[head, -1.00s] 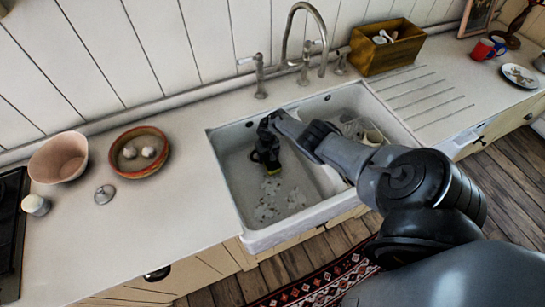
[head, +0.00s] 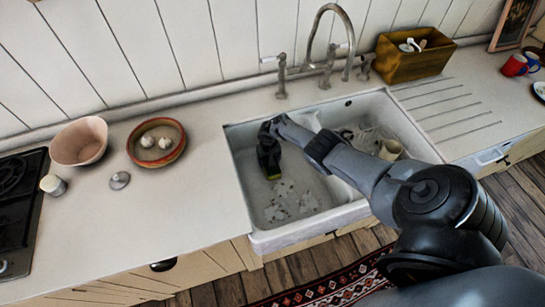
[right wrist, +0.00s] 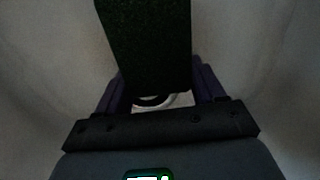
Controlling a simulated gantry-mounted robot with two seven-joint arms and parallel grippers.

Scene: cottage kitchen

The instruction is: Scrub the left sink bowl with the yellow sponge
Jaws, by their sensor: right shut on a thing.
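The white left sink bowl (head: 254,195) has pale patches (head: 291,203) on its floor, perhaps suds or dirt. My right gripper (head: 269,163) reaches down into the back left part of this bowl. It is shut on the sponge (head: 274,176), of which only a small bit shows below the fingers in the head view. In the right wrist view the sponge's dark green face (right wrist: 145,45) sits between the fingers. Whether the sponge touches the bowl is hard to tell. My left gripper is out of view.
The right bowl holds a cream mug (head: 390,150) and other dishes. A tall tap (head: 330,40) stands behind the sink, with a wooden box (head: 408,62) to its right. A pink bowl (head: 78,143) and a brown dish (head: 157,130) stand on the left counter.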

